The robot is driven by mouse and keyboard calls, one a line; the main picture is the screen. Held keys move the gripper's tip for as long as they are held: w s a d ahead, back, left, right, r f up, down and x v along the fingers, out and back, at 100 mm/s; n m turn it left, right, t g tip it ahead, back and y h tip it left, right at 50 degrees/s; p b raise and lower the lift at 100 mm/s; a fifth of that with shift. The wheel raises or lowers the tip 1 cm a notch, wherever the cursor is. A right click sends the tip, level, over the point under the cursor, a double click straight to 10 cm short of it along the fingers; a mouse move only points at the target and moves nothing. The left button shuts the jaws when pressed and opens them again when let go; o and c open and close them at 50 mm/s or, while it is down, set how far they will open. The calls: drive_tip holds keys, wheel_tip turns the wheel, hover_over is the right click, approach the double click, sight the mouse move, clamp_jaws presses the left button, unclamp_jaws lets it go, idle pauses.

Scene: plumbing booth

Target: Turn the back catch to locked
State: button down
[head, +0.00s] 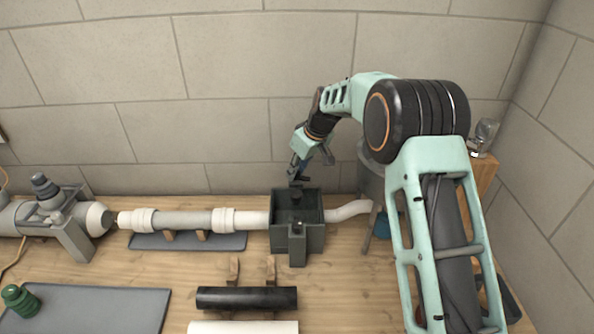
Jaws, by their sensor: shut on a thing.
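A dark grey square box (311,240) sits in the pipe run, with white pipe entering on its left and a bent white pipe leaving on its right. The back catch (295,186) is a small dark piece at the box's back edge, partly hidden by my gripper. A similar dark front catch (297,253) stands at the front edge. My gripper (298,176) reaches down from the upper right and is shut on the back catch. The catch's exact angle is too small to tell.
The white pipe (186,219) rests on wooden supports over a grey mat. A black pipe (246,298) and a white pipe (243,327) lie in front. A grey machine (70,235) stands left. A block wall (250,60) rises close behind the box.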

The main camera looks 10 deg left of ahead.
drive_tip(key=m, duration=0.2)
drive_tip(key=m+t+h+b, duration=0.1)
drive_tip(key=m, duration=0.1)
drive_tip(key=shift+s+a+f, duration=0.1)
drive_tip(key=shift+s, duration=0.1)
drive_tip(key=m+t+h, duration=0.1)
drive_tip(key=m+h, duration=0.1)
drive_tip(key=m, duration=0.2)
drive_tip(key=shift+m, duration=0.4)
drive_tip(key=m+h, duration=0.1)
drive_tip(key=m, duration=0.2)
drive_tip(key=shift+a+m+h+p, duration=0.15)
drive_tip(key=shift+m+h+p, duration=0.15)
drive_tip(key=shift+p, duration=0.1)
drive_tip(key=m+h, duration=0.1)
drive_tip(key=m, duration=0.2)
drive_tip(key=shift+m+p, duration=0.4)
drive_tip(key=shift+a+m+g+h, duration=0.1)
drive_tip(key=shift+m+g+h, duration=0.2)
drive_tip(key=shift+m, duration=0.2)
drive_tip(key=shift+s+f, duration=0.15)
drive_tip(key=shift+s, duration=0.05)
drive_tip(key=c, duration=1.7)
unclamp_jaws()
drive_tip(key=shift+a, duration=0.1)
